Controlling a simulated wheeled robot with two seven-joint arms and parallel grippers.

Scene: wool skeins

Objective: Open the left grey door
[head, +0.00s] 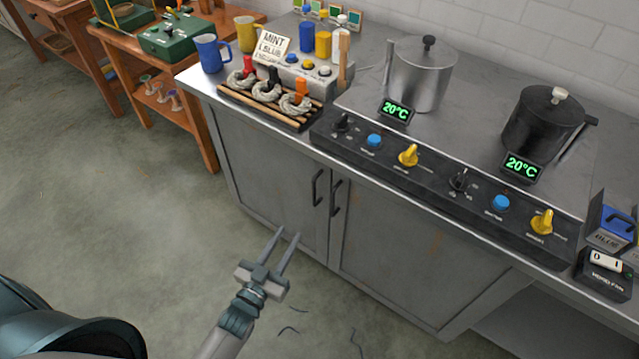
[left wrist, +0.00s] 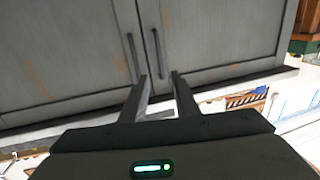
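The left grey door (head: 270,180) of the cabinet under the worktop looks shut. Its dark upright bar handle (head: 317,187) sits near its right edge, beside the right door's handle (head: 335,198). My left gripper (head: 289,233) is open and empty, in front of the left door's lower part, with its fingers pointing up toward the cabinet. In the left wrist view the picture looks turned over, so the left door (left wrist: 225,35) is on the right, with its handle (left wrist: 158,54) beyond the fingertips (left wrist: 159,75), apart from them. My right gripper is not in view.
The right grey door (head: 410,245) stands beside it, also shut. Above are a control panel (head: 445,178), a silver pot (head: 420,75), a black pot (head: 540,125) and a rack of skeins (head: 262,104). A wooden table (head: 170,65) is at left. The floor in front is mostly clear.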

